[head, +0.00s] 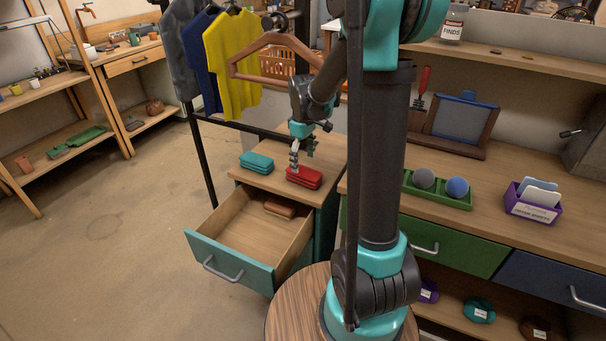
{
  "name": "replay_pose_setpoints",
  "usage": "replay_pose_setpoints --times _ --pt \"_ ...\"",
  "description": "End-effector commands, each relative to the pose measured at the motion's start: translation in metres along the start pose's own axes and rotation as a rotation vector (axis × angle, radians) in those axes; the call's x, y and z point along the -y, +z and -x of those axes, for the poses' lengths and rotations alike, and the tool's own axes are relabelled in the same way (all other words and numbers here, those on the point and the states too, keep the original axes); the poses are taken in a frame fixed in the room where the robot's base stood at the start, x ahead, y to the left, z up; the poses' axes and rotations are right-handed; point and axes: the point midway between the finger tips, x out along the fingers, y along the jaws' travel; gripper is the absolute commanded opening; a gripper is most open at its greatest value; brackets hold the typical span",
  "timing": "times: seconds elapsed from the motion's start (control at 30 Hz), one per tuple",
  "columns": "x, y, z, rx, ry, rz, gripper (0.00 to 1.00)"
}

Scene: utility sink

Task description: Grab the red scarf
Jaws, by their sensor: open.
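The red scarf (305,179) is a small folded bundle on top of the wooden drawer cabinet (270,184). My gripper (301,157) is open and points down just above the scarf's left part. One finger reaches close to the scarf's top. I cannot tell whether it touches the cloth. A folded teal scarf (257,162) lies to the left on the same top, apart from the red one.
The cabinet's teal-fronted drawer (231,262) is pulled open, with a folded brown cloth (281,207) inside. A clothes rack with a yellow shirt (232,65) and wooden hanger (275,62) stands behind. The workbench at right holds a green tray (437,190) and purple box (533,208).

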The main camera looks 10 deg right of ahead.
Motion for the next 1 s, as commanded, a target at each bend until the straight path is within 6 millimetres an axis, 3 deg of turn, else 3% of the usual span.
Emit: replay_pose_setpoints --times 0.4,0.73,1.0 --pt "-0.006 -0.001 -0.05 0.0 0.0 0.0 0.78" --pt "-0.006 -0.001 -0.056 0.0 0.0 -0.001 0.78" --pt "-0.006 -0.001 -0.056 0.0 0.0 -0.001 0.45"
